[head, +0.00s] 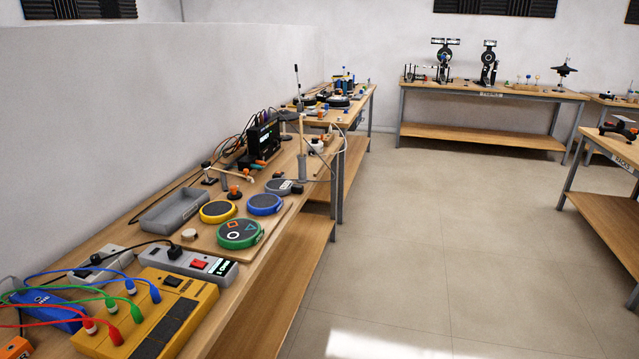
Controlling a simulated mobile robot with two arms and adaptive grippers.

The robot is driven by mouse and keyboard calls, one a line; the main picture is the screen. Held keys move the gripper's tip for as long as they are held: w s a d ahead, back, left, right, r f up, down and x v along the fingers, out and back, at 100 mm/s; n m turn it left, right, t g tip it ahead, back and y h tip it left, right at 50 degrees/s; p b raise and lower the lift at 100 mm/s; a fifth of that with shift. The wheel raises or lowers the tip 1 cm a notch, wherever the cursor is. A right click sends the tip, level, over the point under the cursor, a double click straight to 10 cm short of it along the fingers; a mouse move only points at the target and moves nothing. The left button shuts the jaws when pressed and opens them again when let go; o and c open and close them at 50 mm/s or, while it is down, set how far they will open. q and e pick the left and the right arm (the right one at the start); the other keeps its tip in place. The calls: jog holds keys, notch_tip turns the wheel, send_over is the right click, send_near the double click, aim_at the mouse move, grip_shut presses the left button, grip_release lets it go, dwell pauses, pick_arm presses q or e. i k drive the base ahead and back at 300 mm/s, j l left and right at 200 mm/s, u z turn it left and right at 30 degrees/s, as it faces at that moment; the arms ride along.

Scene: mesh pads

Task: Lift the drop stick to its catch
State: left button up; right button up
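A thin upright wooden stick (301,132) stands on the long workbench at the left, with a grey cylindrical piece (303,168) around its lower end. It may be the drop stick, but I cannot tell for sure. A thin pale cord or wire curves beside it on the right. No catch can be made out at this size. A second thin stick with a dark upper part (297,82) rises farther back. Neither of my grippers shows in the head view.
Yellow (217,211), blue (264,204) and green (239,233) round pads lie on a board. A grey tray (174,211), power strip (187,262) and yellow cabled box (160,312) stand nearby. A wall borders the bench's left; the floor at right (440,250) is clear.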

aim_at(246, 170)
jog(key=i+j+u, duration=0.15)
jog(key=i+u, duration=0.35)
jog(key=i+l+u, duration=0.1)
jog(key=u, duration=0.25)
jog(key=i+l+u, duration=0.1)
jog(key=u, duration=0.25)
